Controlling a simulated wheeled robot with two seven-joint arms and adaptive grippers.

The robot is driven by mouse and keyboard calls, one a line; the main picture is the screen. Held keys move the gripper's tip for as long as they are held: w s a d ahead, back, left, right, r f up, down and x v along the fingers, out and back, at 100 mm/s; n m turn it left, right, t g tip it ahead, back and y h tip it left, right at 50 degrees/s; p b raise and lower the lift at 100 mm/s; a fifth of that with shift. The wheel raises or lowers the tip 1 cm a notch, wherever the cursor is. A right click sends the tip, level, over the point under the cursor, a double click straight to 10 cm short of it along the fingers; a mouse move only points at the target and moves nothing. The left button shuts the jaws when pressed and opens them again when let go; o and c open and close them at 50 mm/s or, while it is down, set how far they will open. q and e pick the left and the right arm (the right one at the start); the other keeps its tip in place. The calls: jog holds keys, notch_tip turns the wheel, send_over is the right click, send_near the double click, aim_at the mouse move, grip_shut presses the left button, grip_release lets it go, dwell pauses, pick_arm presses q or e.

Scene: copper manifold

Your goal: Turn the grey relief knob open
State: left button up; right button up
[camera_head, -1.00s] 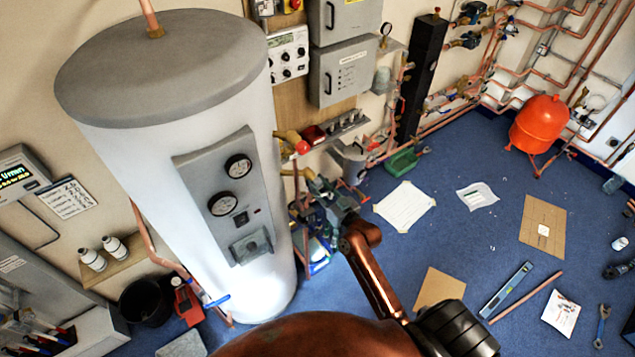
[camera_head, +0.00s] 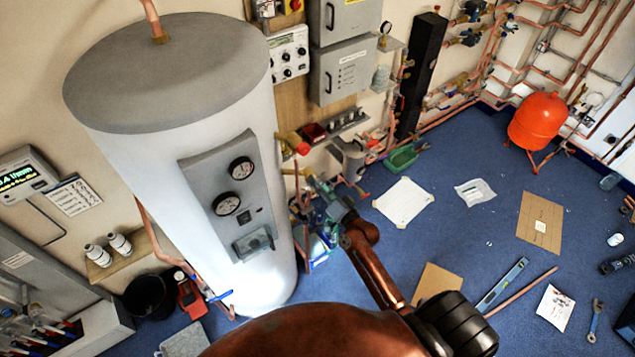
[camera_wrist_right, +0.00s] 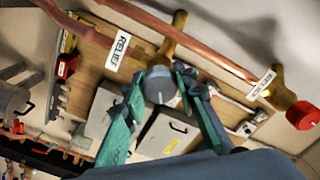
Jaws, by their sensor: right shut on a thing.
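The grey relief knob (camera_wrist_right: 159,86) shows in the right wrist view on a brass valve body (camera_wrist_right: 170,42), with a white RELIEF label (camera_wrist_right: 123,51) beside it. My right gripper (camera_wrist_right: 161,76) has its two teal fingers on either side of the knob and is shut on it. In the head view my right gripper (camera_head: 314,183) is at the wall pipes just right of the white cylinder (camera_head: 190,190). There the grey knob is hidden or too small to make out. My left gripper is not in view.
A red knob (camera_wrist_right: 301,115) on another brass valve is to the right in the wrist view. Copper pipes (camera_wrist_right: 205,62) run close by the fingers. Papers, cardboard and a blue level (camera_head: 502,284) lie on the blue floor.

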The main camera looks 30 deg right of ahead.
dwell(0.4)
jog(key=o, duration=1.2)
jog(key=shift+c, duration=0.2)
jog(key=s+d, duration=0.1)
jog(key=s, duration=1.1)
